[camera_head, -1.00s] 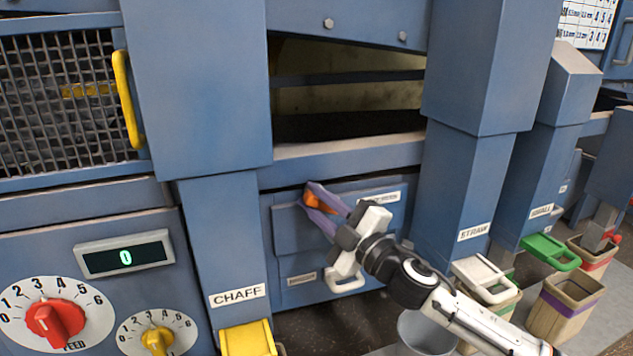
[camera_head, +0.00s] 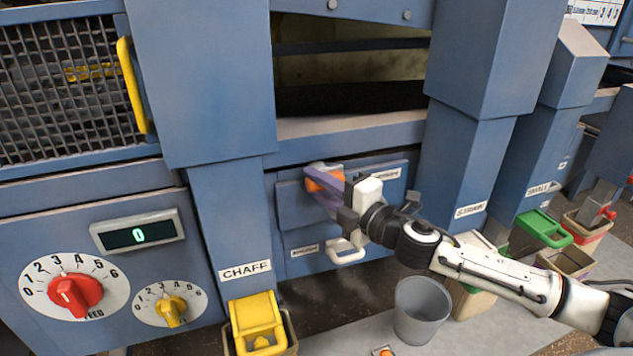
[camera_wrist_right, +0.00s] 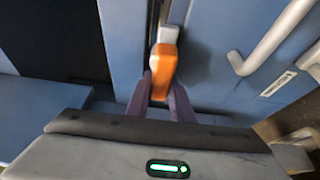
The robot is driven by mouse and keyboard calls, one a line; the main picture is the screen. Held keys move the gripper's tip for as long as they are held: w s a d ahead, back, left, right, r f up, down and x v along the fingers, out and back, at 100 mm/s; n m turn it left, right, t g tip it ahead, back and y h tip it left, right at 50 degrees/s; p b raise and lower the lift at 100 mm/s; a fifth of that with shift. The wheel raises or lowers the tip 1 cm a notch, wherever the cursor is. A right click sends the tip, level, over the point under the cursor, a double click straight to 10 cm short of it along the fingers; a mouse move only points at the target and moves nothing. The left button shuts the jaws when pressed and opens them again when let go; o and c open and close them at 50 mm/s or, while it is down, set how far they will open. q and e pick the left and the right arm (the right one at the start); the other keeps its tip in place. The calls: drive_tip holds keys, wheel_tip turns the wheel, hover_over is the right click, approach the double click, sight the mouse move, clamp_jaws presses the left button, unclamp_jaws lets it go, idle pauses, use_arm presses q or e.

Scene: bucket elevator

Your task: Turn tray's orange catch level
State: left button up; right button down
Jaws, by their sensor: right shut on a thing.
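The orange catch (camera_head: 322,180) is on the blue tray front (camera_head: 290,215) under the dark opening, in the middle of the head view. My right gripper (camera_head: 328,190) comes in from the right, and its purple fingers are shut on the catch. In the right wrist view the orange catch (camera_wrist_right: 160,70) shows between the two finger ends, with a pale end piece beyond it. The fingers and the gripper body partly hide the catch in the head view. A white pull handle (camera_head: 347,254) is on the tray below the gripper. My left gripper is not in view.
A grey bucket (camera_head: 422,310) stands on the floor below my right arm. A yellow-lidded chaff bin (camera_head: 257,322) is at lower left. Blue chutes (camera_head: 235,200) flank the tray on both sides. Red and yellow dials (camera_head: 75,292) are at far left.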

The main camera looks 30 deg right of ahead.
idle(0.3)
drive_tip(key=c, duration=1.6)
unclamp_jaws()
drive_tip(key=shift+o, duration=0.2)
drive_tip(key=shift+s+f, duration=0.15)
drive_tip(key=shift+s, duration=0.25)
drive_tip(key=s+d+b, duration=0.1)
drive_tip(key=s, duration=0.8)
drive_tip(key=shift+s+d+r+b, duration=0.2)
drive_tip(key=shift+d+b, duration=0.1)
drive_tip(key=shift+b, duration=0.05)
